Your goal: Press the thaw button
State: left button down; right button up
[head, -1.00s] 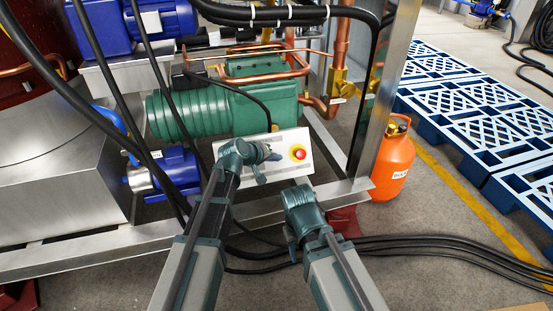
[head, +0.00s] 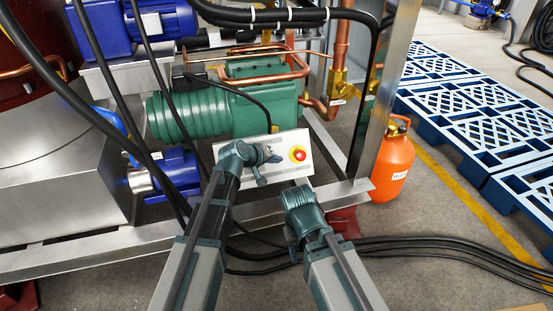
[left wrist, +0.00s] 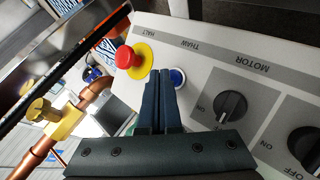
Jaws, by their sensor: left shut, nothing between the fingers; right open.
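A pale control panel (head: 284,139) stands in front of the green machine. In the left wrist view the panel (left wrist: 215,47) carries the labels HALT, THAW and MOTOR. In the head view the left gripper (head: 266,163) is over the panel and hides the button. My right gripper (head: 291,248) is open and empty, low in front of the frame.
The red halt button (left wrist: 128,57) on its yellow base sits just left of my left fingers. A black motor knob (left wrist: 230,104) is to their right. Copper pipes (left wrist: 95,92) are beyond the panel. An orange cylinder (head: 393,165) stands right of the metal frame. Black cables (head: 420,243) cross the floor.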

pick_arm(q)
jog(key=shift+s+d+r, duration=0.1)
jog(key=shift+s+r, duration=0.05)
jog(key=shift+s, duration=0.05)
pick_arm(e)
jog(key=shift+r, duration=0.15)
pick_arm(q)
jog(key=s+r+p, duration=0.1)
jog(key=s+d, duration=0.1)
jog(key=s+r+p, duration=0.1)
jog(key=s, duration=0.1)
jog(key=shift+d+r+p, duration=0.15)
jog(key=shift+r+p, duration=0.15)
pick_arm(e)
notch_tip(320, 180, up, 3)
jog(key=shift+f, duration=0.2)
